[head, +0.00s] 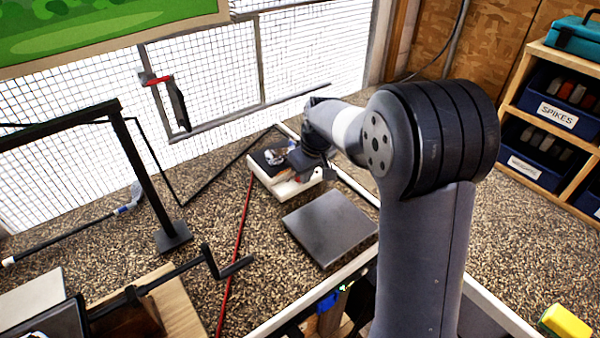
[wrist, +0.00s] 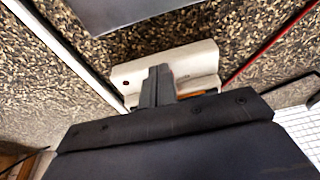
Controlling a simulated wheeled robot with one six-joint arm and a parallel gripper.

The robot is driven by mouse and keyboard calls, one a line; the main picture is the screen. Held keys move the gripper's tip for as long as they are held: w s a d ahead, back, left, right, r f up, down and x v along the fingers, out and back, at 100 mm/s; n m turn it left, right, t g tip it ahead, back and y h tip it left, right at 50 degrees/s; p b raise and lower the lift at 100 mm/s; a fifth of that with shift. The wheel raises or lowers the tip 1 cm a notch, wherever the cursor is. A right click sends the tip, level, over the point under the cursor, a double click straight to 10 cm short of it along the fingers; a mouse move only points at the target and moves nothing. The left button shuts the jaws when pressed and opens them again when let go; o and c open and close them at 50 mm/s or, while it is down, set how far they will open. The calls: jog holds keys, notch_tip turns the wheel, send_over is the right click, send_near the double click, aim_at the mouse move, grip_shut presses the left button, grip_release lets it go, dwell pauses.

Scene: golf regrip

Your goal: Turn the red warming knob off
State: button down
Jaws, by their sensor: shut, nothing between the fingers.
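A cream-coloured device with a dark top (head: 285,189) sits on the bench in the middle of the head view; its cream face (wrist: 196,60) also shows in the wrist view. My gripper (head: 306,170) is right at the device's right side in the head view. In the wrist view its fingers (wrist: 157,80) are together, overlapping the cream face. I cannot tell whether they touch it. No red knob shows clearly; my gripper and wrist cover part of the device. A small orange sliver (wrist: 188,95) shows beside the fingers, and I cannot tell whether it is the knob.
A flat grey plate (head: 330,227) lies just in front of the device. A thin red shaft (head: 236,255) runs along the bench to its left. A black stand (head: 172,237) is further left. A wire mesh screen (head: 225,75) stands behind.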

jog(key=shift+s+d, duration=0.2)
jog(key=shift+s, duration=0.1)
notch_tip(320, 180, up, 6)
jog(key=p, duration=0.4)
dwell(0.4)
